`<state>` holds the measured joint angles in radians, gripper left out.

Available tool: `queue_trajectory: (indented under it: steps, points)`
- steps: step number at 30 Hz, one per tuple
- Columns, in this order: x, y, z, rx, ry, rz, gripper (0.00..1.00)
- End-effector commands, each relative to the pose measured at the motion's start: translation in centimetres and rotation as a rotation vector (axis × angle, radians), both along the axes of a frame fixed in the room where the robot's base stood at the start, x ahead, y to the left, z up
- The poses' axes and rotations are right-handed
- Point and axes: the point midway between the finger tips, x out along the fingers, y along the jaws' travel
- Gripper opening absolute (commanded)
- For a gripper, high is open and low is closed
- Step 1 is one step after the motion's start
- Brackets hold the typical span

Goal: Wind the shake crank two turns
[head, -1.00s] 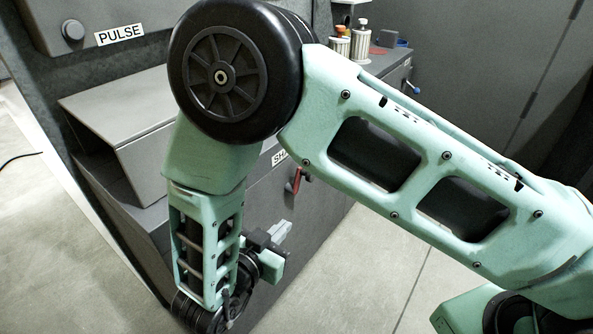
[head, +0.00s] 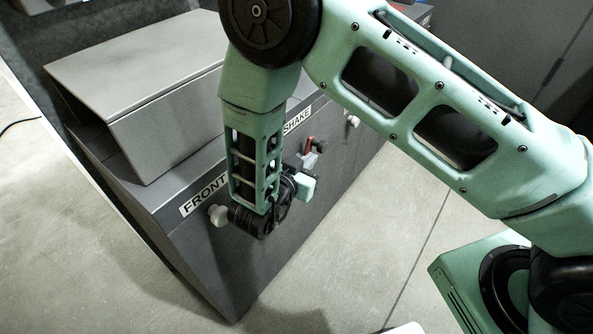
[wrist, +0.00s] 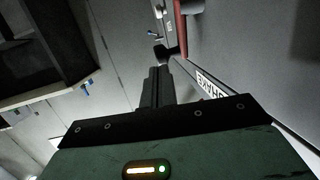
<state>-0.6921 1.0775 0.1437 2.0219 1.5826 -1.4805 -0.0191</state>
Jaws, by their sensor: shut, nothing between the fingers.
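The shake crank, a red bar with a dark end, shows in the head view (head: 314,143) on the front face of the grey cabinet (head: 255,270), by the SHAKE label (head: 298,120). My gripper (head: 311,160) is in front of that face, just below the crank in the picture, with its fingers together and empty. In the wrist view the closed fingers (wrist: 156,70) point toward the red crank (wrist: 181,28), close to its dark end. I cannot tell whether they touch. My forearm hides part of the cabinet face.
A FRONT label (head: 204,195) and a pale knob (head: 217,214) are on the same face, left of my wrist. Another pale knob (head: 352,122) is to the right of the crank. A grey sloped housing (head: 140,90) stands on top.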

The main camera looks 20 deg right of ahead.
Motion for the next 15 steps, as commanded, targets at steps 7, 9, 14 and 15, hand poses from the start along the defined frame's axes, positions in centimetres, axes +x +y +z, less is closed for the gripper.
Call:
queue_trajectory:
  steps: [7,9,14,15]
  points:
    - [1.9,-2.0,-0.6,0.0,0.0,-0.001,0.0]
    - [2.1,-2.2,-0.7,0.0,0.0,0.0,0.0]
    - [2.2,-2.3,-0.7,0.0,0.0,0.001,0.0]
    - [2.2,-2.3,-0.7,0.0,0.0,0.001,0.0]
